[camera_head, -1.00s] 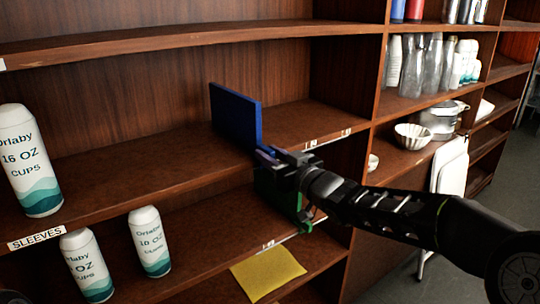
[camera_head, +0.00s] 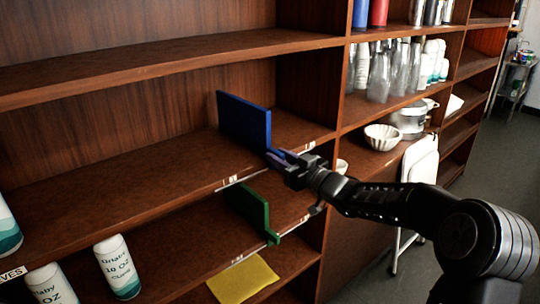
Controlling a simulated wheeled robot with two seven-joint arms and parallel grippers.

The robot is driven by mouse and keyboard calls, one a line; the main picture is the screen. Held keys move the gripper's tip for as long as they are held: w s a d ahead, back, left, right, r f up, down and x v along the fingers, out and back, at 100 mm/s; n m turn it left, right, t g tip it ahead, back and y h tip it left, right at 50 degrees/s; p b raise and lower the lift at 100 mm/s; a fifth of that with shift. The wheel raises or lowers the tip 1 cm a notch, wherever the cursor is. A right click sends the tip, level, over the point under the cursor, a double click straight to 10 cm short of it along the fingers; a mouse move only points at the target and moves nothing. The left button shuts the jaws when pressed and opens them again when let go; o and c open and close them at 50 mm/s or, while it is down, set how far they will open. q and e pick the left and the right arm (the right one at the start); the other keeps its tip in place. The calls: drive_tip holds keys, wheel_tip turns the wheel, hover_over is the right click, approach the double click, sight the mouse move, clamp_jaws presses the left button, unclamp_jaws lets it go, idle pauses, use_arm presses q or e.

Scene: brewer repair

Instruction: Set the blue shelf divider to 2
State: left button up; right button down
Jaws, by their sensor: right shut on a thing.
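The blue shelf divider (camera_head: 244,120) stands upright on the middle shelf, left of the shelf's right side wall. My right gripper (camera_head: 278,158) is shut on the lower front corner of the divider, at the shelf's front edge. White label strips lie along that edge on both sides of the gripper: a left strip (camera_head: 232,179) and a right label (camera_head: 308,147). Their marks are too small to read surely, and the gripper hides the edge between them. My left gripper is not in view.
A green divider (camera_head: 250,209) stands on the shelf below, with a yellow panel (camera_head: 243,279) under it. Bowls (camera_head: 382,137) and glass bottles (camera_head: 379,78) fill bays to the right. The middle shelf left of the blue divider is clear.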

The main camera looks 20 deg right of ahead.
drive_tip(key=shift+s+a, duration=0.15)
drive_tip(key=shift+a, duration=0.3)
drive_tip(key=c, duration=1.5)
unclamp_jaws()
drive_tip(key=shift+a, duration=0.1)
drive_tip(key=shift+c, duration=0.2)
drive_tip(key=shift+o, duration=0.9)
drive_tip(key=shift+s, duration=0.1)
drive_tip(key=b+v, duration=0.2)
drive_tip(key=v, duration=0.5)
drive_tip(key=shift+s+d, duration=0.3)
